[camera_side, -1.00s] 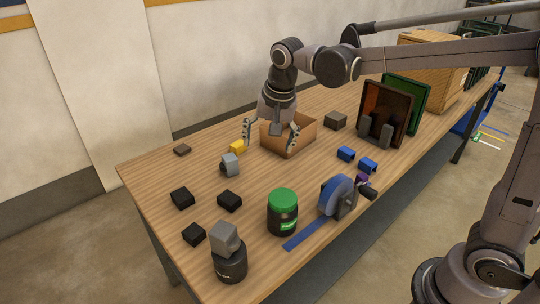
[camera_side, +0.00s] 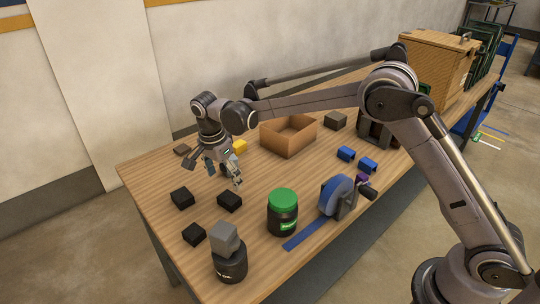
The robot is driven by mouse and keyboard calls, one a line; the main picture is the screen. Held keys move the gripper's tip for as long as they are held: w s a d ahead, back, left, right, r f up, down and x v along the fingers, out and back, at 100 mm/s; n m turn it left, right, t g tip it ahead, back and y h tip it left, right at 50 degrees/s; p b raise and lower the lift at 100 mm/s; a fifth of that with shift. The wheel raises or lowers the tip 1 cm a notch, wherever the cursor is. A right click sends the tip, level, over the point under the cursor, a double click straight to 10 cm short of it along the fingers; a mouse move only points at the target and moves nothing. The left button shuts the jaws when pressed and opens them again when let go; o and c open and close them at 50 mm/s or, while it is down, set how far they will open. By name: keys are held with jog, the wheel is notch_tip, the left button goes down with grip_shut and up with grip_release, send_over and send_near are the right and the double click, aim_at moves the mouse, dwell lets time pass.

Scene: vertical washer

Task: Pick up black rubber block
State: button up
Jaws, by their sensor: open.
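Several black blocks lie on the wooden table (camera_side: 160,170) at the left. One black block (camera_side: 230,201) is the closest to my gripper, just below and in front of it. Another black block (camera_side: 182,198) lies to its left, and a third black block (camera_side: 194,234) is nearer the front edge. I cannot tell by look which of them is rubber. My gripper (camera_side: 222,182) is open, pointing down over the table behind the closest block. It holds nothing that I can see. A grey block behind it is mostly hidden by my fingers.
A grey cube (camera_side: 225,238) sits on a black round container (camera_side: 230,265) at the front. A green-lidded jar (camera_side: 283,212) and a blue tape dispenser (camera_side: 338,196) stand to the right.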

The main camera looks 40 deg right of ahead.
aim_at(229, 197)
jog(key=shift+s+d+f, duration=0.1)
jog(key=shift+s+f, duration=0.05)
jog(key=shift+f, duration=1.8)
jog(key=shift+s+d+f, duration=0.1)
jog(key=shift+f, duration=1.8)
jog(key=c, duration=1.3)
